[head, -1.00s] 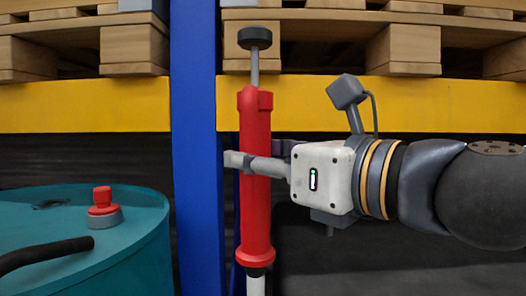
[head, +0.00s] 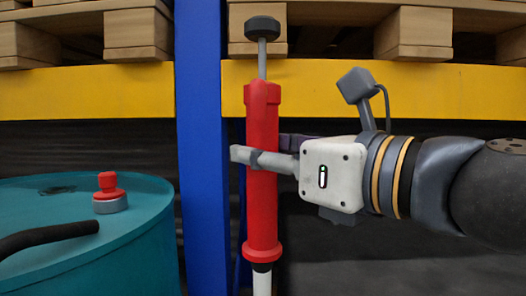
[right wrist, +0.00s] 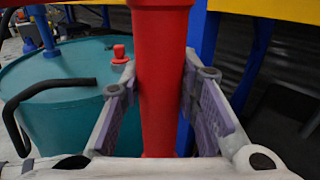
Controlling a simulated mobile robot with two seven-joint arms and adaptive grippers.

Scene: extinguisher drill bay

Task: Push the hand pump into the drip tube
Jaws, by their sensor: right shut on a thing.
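The hand pump (head: 263,190) is a red cylinder with a black knob on a grey rod at its top and a white tube at its lower end. In the right wrist view the red body (right wrist: 163,85) is between the two purple pads. The pump's lower tube runs out of the head view, so its tip is hidden. I cannot make out the drip tube for certain. My left gripper is not in view.
A teal drum (head: 140,235) stands at the left, with a red cap (head: 108,186) on a grey ring and a dark mark on its lid. A black curved bar (head: 45,236) crosses it. A blue post (head: 203,150) and yellow beam (head: 90,92) carrying pallets stand behind.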

